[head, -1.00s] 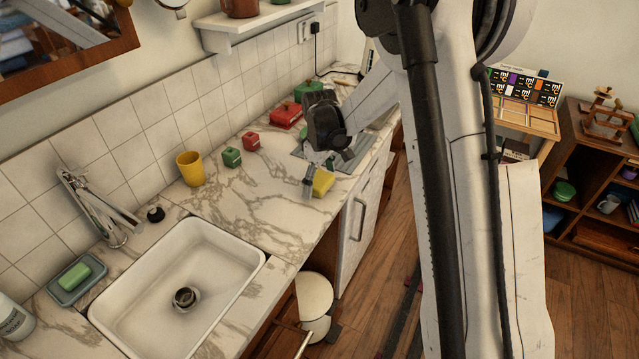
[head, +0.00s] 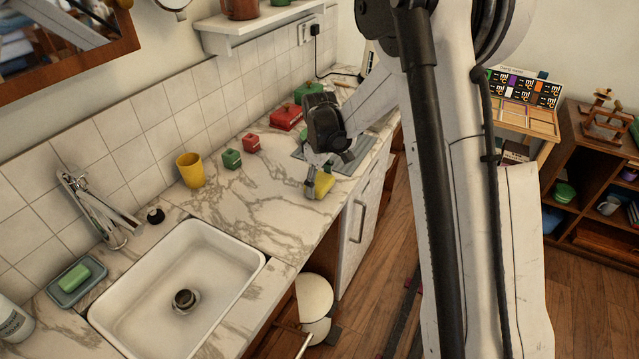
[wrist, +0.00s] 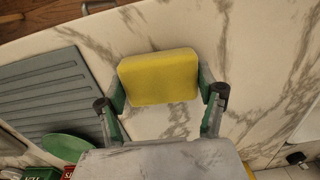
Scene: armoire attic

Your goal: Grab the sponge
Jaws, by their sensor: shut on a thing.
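The yellow sponge (head: 323,184) is on the marble counter near its front edge, partly hidden by my gripper in the head view. It shows as a yellow block in the wrist view (wrist: 160,77). My gripper (head: 313,190) reaches down to it. In the wrist view my gripper's fingers (wrist: 160,95) stand on the left and right sides of the sponge and are shut on it. I cannot tell whether the sponge is clear of the counter.
A grey drying mat (wrist: 50,92) lies beside the sponge. A yellow cup (head: 190,170), a green box (head: 232,158) and a red box (head: 252,142) stand toward the wall. The sink (head: 185,270) is at the front left. Bare marble lies between.

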